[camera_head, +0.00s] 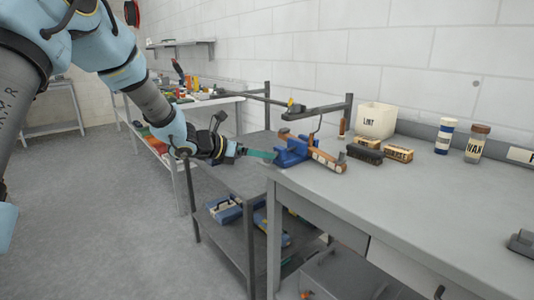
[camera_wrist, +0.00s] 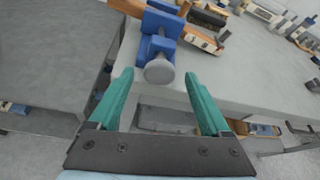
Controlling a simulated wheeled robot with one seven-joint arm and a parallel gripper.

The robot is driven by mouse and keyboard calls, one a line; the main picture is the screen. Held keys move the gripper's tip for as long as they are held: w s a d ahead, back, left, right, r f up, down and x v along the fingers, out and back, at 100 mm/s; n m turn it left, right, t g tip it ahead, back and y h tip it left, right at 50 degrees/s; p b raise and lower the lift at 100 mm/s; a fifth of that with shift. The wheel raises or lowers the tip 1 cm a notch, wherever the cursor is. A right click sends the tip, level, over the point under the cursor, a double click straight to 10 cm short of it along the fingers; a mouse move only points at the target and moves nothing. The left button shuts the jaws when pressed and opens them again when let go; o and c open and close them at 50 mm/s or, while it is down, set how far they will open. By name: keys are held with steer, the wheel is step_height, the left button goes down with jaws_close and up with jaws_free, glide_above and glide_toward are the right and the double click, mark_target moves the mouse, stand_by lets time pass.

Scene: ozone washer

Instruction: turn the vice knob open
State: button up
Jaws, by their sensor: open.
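A blue vice (camera_head: 292,150) is fixed at the left end of the grey workbench, with a wooden piece (camera_head: 326,159) lying across it. In the wrist view the blue vice (camera_wrist: 161,24) is at the top middle, and its round grey knob (camera_wrist: 159,71) faces me. My gripper (camera_head: 272,155) has green fingers and points at the vice from the left. In the wrist view my gripper (camera_wrist: 157,82) is open, and the knob shows between and just beyond its fingertips. Nothing is held. In the head view the knob cannot be made out behind the fingers.
The workbench (camera_head: 400,195) carries brushes (camera_head: 365,153), a white bin (camera_head: 376,121) and jars (camera_head: 477,143) towards the wall. A dark shelf unit (camera_head: 235,178) with a blue toolbox (camera_head: 224,210) stands below my arm. The bench's front middle is clear.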

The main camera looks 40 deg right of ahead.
steer(key=shift+p+x, duration=0.35)
steer(key=shift+x, duration=1.45)
jaws_close()
